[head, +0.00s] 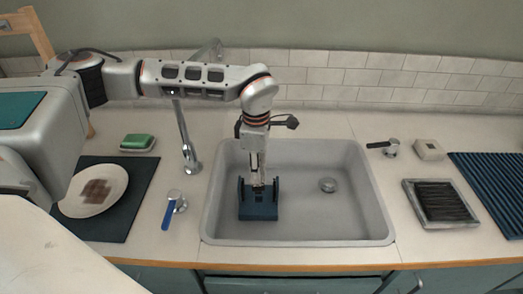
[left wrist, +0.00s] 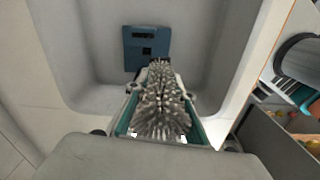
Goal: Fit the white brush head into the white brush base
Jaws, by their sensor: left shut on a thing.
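My left gripper (head: 258,184) reaches down over the sink from the left arm. In the left wrist view the gripper (left wrist: 160,98) is shut on the brush head (left wrist: 161,106), a block of pale grey-white bristles that face the camera. A dark blue block (head: 260,212) sits on the sink floor just under the gripper. In the left wrist view this blue block (left wrist: 146,50) shows a dark slot and a small square mark, beyond the brush head. I cannot tell whether they touch. I cannot make out a white brush base; my right gripper is out of view.
The grey sink (head: 345,232) has a drain and free room on its right. A plate (head: 112,206) lies on a dark mat. A tray of dark bristles (head: 440,204) lies right of the sink.

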